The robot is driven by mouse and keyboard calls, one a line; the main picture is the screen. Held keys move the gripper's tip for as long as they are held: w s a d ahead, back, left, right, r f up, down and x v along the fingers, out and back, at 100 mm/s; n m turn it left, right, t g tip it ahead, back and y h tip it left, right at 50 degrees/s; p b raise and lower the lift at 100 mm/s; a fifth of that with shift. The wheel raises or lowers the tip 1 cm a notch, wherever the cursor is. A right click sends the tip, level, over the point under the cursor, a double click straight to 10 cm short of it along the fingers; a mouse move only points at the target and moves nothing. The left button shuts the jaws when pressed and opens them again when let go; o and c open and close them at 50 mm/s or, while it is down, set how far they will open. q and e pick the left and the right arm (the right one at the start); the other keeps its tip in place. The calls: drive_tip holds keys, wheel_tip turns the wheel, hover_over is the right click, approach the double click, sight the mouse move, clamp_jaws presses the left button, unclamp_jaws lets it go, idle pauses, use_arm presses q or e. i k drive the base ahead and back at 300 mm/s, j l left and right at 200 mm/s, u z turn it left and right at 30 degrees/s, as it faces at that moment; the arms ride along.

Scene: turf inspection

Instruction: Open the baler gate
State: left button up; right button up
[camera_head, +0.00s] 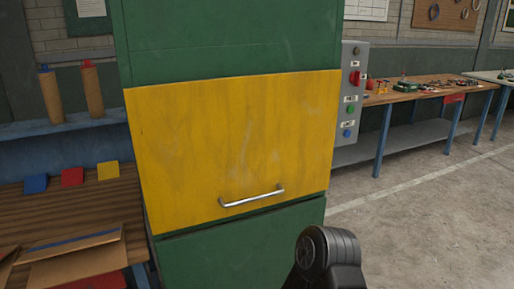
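The baler is a tall green machine (230,45) in the middle of the camera_head view. Its gate is a scuffed yellow panel (240,135) across the front, and it looks shut. A silver bar handle (252,197) is fixed near the gate's lower edge. A green lower panel is below the gate. A dark rounded link of one of my arms rises from the bottom edge, right of centre, in front of the lower panel. No gripper fingers show, and nothing is seen touching the handle.
A grey control box (351,95) with a red switch and green and blue buttons is on the baler's right side. A wooden table (60,210) with cardboard stands close at left. A workbench (420,95) with small parts is at back right. Concrete floor at right is clear.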

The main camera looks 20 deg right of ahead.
sight(206, 150)
drive_tip(key=l+z, duration=0.15)
drive_tip(key=z, duration=0.3)
drive_tip(key=l+z, duration=0.1)
drive_tip(key=z, duration=0.35)
drive_tip(key=i+l+z, duration=0.1)
drive_tip(key=z, duration=0.4)
drive_tip(key=l+z, duration=0.1)
drive_tip(key=z, duration=0.35)
